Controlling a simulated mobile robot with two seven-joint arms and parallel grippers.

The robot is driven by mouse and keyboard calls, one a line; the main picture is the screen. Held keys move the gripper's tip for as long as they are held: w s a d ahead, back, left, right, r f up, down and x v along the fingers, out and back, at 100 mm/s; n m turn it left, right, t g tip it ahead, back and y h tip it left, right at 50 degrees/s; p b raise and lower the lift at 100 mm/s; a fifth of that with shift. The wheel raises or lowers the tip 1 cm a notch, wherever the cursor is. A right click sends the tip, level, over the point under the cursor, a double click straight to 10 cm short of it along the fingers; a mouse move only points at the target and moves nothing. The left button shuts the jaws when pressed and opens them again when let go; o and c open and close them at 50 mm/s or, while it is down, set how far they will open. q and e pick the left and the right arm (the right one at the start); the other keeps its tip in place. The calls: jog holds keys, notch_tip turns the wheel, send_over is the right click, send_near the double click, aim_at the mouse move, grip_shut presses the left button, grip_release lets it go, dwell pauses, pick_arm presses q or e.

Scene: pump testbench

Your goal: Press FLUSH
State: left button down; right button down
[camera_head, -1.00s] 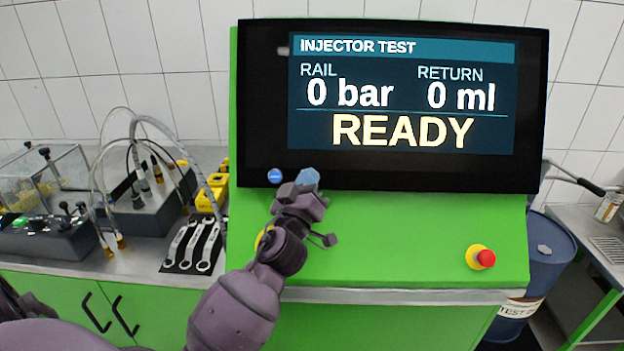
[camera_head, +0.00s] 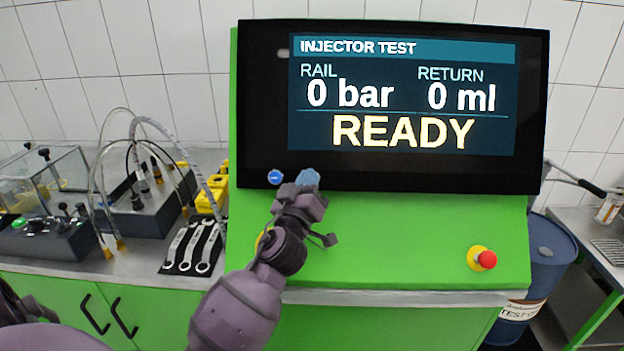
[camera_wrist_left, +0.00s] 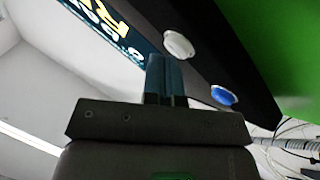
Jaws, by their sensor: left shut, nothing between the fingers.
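The dark lower bezel of the test screen (camera_head: 400,175) carries a small blue button (camera_head: 275,177) with a tiny white mark I cannot read. Just right of it is a pale blue shape (camera_head: 308,177), right at my gripper. In the left wrist view a white button (camera_wrist_left: 178,45) and a blue button (camera_wrist_left: 223,95) stand out from the bezel; no FLUSH label is legible. My left gripper (camera_head: 301,190) is shut and empty at the bezel's lower edge. In the left wrist view its fingers (camera_wrist_left: 165,78) point towards the bezel near the white button; contact cannot be told.
The screen reads READY, 0 bar and 0 ml. A red emergency button (camera_head: 486,260) sits on the green console (camera_head: 400,235). Hoses, an injector block and wrenches (camera_head: 192,245) lie on the left bench. A blue drum (camera_head: 550,260) stands at right.

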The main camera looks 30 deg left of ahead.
pick_arm(q)
jog(key=shift+w+a+f, duration=0.1)
jog(key=shift+w, duration=0.05)
dwell(0.7)
jog(key=shift+s+d+r, duration=0.35)
jog(key=shift+s+d, duration=0.05)
jog(key=shift+s, duration=0.3)
